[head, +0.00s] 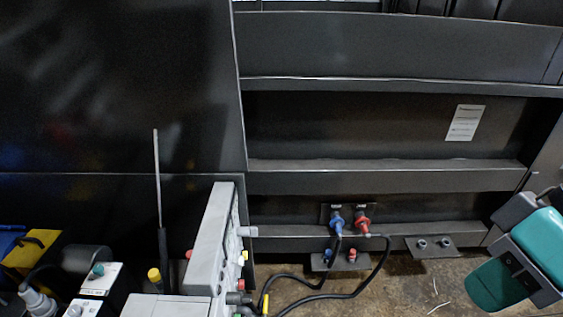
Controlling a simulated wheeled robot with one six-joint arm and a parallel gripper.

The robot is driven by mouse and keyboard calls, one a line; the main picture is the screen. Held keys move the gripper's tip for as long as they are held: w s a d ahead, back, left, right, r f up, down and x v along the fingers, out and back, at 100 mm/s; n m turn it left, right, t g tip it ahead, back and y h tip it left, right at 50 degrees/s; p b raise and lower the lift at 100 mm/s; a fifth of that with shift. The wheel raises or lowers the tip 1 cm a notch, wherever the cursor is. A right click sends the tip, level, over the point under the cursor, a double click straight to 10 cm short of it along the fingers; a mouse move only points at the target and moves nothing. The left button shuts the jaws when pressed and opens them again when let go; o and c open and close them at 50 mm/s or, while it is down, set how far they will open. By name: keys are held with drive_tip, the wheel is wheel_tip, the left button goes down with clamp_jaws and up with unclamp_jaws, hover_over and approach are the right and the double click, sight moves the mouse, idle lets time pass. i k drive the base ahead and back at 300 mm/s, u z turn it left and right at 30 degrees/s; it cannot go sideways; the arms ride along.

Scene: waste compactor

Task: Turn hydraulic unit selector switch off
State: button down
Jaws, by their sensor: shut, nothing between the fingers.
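The grey control box (208,240) of the hydraulic unit stands at the lower middle of the head view, seen almost edge-on. Its front faces right and is strongly foreshortened, with small knobs and buttons along it. A light grey part (247,231) sticks out from that front; I cannot tell whether it is the selector switch or how any switch is set. Teal and grey links of my arm show at the right edge, well apart from the box. My gripper's fingers are not visible.
Blue (337,222) and red (362,224) hose couplings sit on the dark ribbed compactor wall (340,130). Black hoses (320,297) loop from there to the unit. A thin upright rod (157,185) stands left of the box. Open floor (410,292) lies between the hoses and my arm.

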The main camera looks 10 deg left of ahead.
sight(236, 298)
drive_tip(key=k, duration=0.5)
drive_tip(key=z, duration=1.15)
drive_tip(key=i, duration=0.9)
drive_tip(key=u, duration=1.75)
